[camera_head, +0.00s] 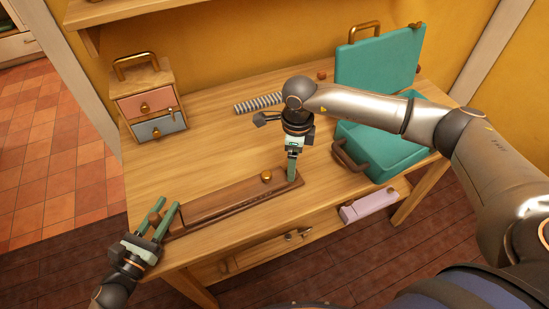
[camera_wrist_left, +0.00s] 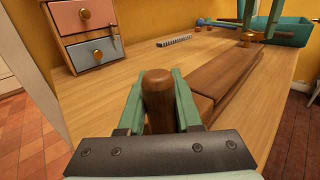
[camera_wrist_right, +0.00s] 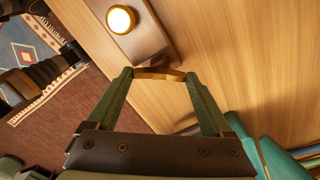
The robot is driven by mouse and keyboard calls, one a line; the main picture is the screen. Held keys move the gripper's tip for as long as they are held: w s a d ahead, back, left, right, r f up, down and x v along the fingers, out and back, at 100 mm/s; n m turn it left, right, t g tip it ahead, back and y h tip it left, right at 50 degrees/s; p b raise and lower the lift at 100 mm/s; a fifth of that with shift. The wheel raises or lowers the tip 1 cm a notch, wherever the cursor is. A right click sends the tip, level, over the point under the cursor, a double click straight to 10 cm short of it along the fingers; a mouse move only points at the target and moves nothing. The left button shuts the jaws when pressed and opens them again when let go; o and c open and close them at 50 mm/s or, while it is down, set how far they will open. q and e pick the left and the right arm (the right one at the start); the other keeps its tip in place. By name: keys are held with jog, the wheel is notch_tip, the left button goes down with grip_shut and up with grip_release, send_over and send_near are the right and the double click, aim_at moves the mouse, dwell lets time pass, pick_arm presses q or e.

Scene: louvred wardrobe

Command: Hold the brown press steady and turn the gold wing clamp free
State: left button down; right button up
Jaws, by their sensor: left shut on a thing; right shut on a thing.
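The long brown press (camera_head: 225,204) lies on the table near its front edge; it also shows in the left wrist view (camera_wrist_left: 228,82). My left gripper (camera_head: 165,212) is shut around the upright brown handle (camera_wrist_left: 158,98) at the press's left end. My right gripper (camera_head: 291,176) points down at the press's right end. In the right wrist view, the gold wing clamp (camera_wrist_right: 160,73) spans between its fingertips, and the gripper is shut on it. In the head view the fingers mostly hide the clamp. A round gold knob (camera_head: 266,176) sits on the press near the clamp.
A small drawer box (camera_head: 148,104) stands at the back left. A grey ribbed rod (camera_head: 258,103) lies behind the press. An open teal case (camera_head: 378,150) stands at the right, close to my right arm. The table's middle is clear.

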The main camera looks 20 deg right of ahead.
jog(key=n, duration=0.3)
jog(key=shift+n, duration=2.1)
jog(key=o, duration=1.1)
jog(key=shift+o, duration=0.2)
notch_tip(320, 180, up, 12)
pick_arm(q)
jog(key=c, duration=0.5)
grip_release()
